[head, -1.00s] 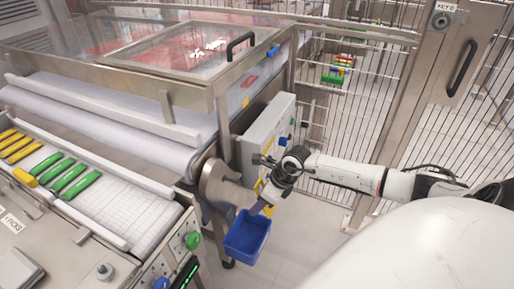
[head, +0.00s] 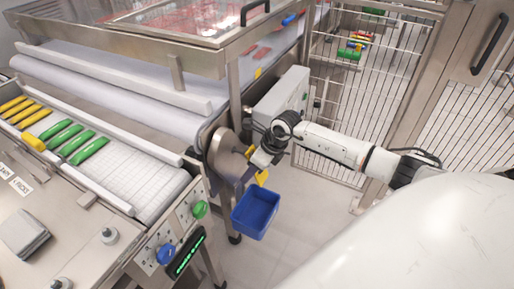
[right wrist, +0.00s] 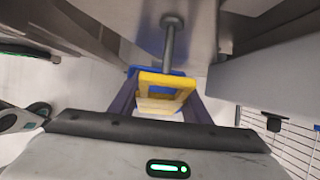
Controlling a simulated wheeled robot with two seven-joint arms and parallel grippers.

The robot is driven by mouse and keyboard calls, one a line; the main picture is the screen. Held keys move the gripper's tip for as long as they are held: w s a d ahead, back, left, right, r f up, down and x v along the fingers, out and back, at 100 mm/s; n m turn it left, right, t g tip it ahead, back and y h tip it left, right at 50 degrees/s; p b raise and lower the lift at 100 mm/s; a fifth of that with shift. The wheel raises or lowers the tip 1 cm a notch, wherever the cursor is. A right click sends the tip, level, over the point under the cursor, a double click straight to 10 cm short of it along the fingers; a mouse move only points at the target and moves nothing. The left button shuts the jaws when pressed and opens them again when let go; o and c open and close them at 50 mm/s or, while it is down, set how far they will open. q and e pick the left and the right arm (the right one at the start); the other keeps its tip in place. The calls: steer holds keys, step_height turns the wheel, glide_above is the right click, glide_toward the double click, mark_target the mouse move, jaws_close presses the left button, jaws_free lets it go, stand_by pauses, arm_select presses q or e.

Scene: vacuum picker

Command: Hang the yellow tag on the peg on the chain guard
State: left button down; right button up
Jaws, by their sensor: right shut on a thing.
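The yellow tag (head: 262,177) hangs below my right gripper (head: 250,168) in the head view, beside the rounded metal chain guard (head: 222,152). In the right wrist view the tag (right wrist: 163,79) is a yellow frame with an opening, held between the two dark fingers of my right gripper (right wrist: 160,100). The grey metal peg (right wrist: 170,45), with a wider round head, shows just above the tag's upper edge. I cannot tell whether peg and tag touch. The peg is not discernible in the head view. My left gripper is not in view.
A blue bin (head: 255,213) sits below my right gripper. A grey box (head: 280,92) stands behind my right wrist. The conveyor with green and yellow packs (head: 77,138) and a control panel (head: 178,240) are to the left. A mesh fence (head: 360,110) stands behind.

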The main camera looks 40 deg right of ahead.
arm_select(q)
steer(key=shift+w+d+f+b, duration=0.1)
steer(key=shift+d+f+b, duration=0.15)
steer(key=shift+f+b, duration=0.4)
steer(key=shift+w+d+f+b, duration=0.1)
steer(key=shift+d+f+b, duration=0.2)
steer(key=shift+b, duration=0.55)
arm_select(e)
steer(key=shift+w+a+f, duration=0.2)
steer(key=shift+w+a, duration=0.05)
steer(key=shift+w, duration=0.3)
steer(key=shift+w+a+f, duration=0.15)
steer(key=shift+w+a, duration=0.05)
steer(key=shift+w, duration=0.4)
steer(key=shift+w+a+f, duration=0.2)
steer(key=shift+w+a, duration=0.05)
steer(key=shift+w, duration=0.3)
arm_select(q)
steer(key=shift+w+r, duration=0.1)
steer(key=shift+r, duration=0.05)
arm_select(e)
steer(key=o, duration=1.2)
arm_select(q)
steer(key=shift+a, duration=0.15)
arm_select(e)
steer(key=v, duration=1)
steer(key=shift+s+r, duration=0.1)
steer(key=shift+s, duration=0.05)
